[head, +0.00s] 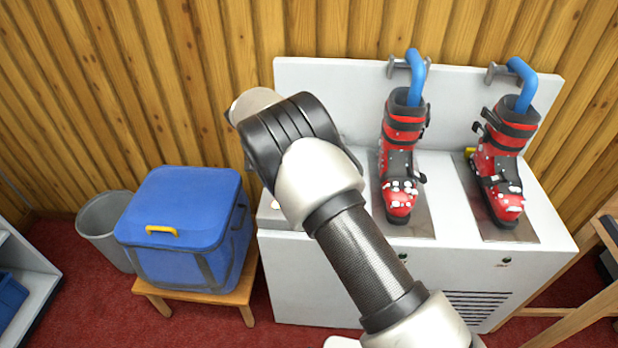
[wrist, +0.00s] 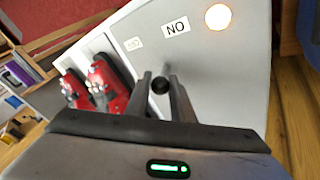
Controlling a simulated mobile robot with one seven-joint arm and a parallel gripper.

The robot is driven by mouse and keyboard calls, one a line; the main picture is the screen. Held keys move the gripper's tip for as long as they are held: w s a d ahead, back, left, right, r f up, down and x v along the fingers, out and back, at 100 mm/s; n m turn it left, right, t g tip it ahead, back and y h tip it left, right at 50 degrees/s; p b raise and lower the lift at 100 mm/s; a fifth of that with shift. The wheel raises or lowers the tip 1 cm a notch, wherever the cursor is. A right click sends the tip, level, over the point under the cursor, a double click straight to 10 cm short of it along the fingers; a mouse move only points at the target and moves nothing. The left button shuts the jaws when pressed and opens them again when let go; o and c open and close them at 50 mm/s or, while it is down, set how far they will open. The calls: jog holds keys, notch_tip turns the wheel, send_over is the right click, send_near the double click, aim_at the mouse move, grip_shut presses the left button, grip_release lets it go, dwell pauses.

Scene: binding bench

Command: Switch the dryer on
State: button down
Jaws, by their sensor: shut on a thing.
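The dryer (head: 330,275) is a white cabinet with a raised back panel and two red ski boots on top. In the head view my arm covers part of its top left, and my gripper is hidden. In the wrist view my gripper (wrist: 162,78) is shut on a dark round-ended switch lever (wrist: 160,85) on the dryer's pale panel (wrist: 235,75). A label reading "NO" in this view, probably an upside-down "ON" (wrist: 176,26), lies just beyond the fingers. A smaller label (wrist: 133,44) is too small to read surely. A round lamp (wrist: 218,16) looks bright cream with an orange rim.
The left boot (head: 402,150) and right boot (head: 502,155) stand on metal plates, each with a blue tube in its top. A blue cool box (head: 180,215) sits on a wooden stool left of the dryer, beside a grey bin (head: 100,225). A wooden wall is behind.

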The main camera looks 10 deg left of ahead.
jog(key=c, duration=1.5)
grip_release()
jog(key=shift+c, duration=0.2)
jog(key=shift+r, duration=0.1)
jog(key=p+v, duration=0.3)
jog(key=v, duration=1.4)
jog(key=shift+w+r, duration=0.1)
jog(key=shift+r, duration=0.1)
